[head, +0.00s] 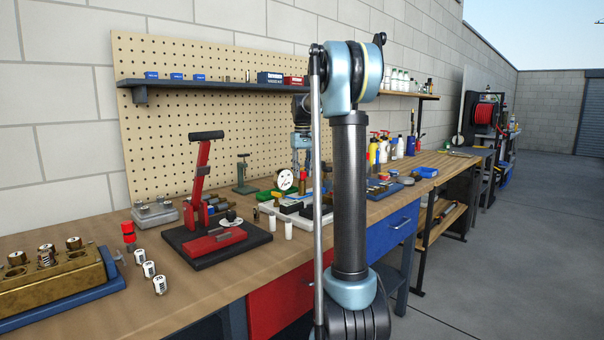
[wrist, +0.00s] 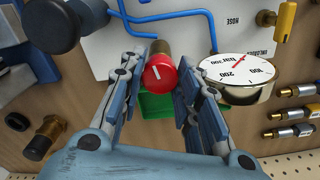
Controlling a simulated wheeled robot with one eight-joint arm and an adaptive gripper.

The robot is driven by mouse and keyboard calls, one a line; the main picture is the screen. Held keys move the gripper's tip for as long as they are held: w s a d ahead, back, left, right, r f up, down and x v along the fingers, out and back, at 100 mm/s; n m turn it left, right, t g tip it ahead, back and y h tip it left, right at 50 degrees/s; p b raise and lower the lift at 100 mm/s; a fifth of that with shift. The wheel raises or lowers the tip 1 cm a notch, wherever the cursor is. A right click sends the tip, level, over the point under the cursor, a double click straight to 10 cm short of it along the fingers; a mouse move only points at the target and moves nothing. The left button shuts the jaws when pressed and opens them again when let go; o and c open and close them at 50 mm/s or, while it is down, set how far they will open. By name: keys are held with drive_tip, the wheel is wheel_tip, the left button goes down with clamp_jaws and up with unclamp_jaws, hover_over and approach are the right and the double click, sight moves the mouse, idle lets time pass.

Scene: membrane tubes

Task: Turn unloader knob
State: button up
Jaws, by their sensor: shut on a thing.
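The red unloader knob (wrist: 160,74) has a white mark on its face and sits on a brass body (wrist: 159,47) on a white panel (wrist: 110,55). In the wrist view my gripper (wrist: 162,82) is shut on the knob, with one blue-grey finger on each side of it. In the head view my gripper (head: 301,145) points down over the bench beside the pressure gauge (head: 286,179). The knob is small there, and my arm hides part of that area.
The round white gauge (wrist: 236,70) with a red needle is close to the right finger. Blue pipes (wrist: 135,22) cross the panel. Several brass fittings (wrist: 296,110) lie to the right. A red press (head: 205,190) stands left on the bench (head: 130,325).

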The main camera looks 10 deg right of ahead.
drive_tip(key=o, duration=0.8)
drive_tip(key=shift+r, duration=0.1)
wheel_tip(320, 180, up, 12)
drive_tip(key=shift+w+f, duration=0.1)
drive_tip(key=shift+w, duration=0.05)
idle(0.3)
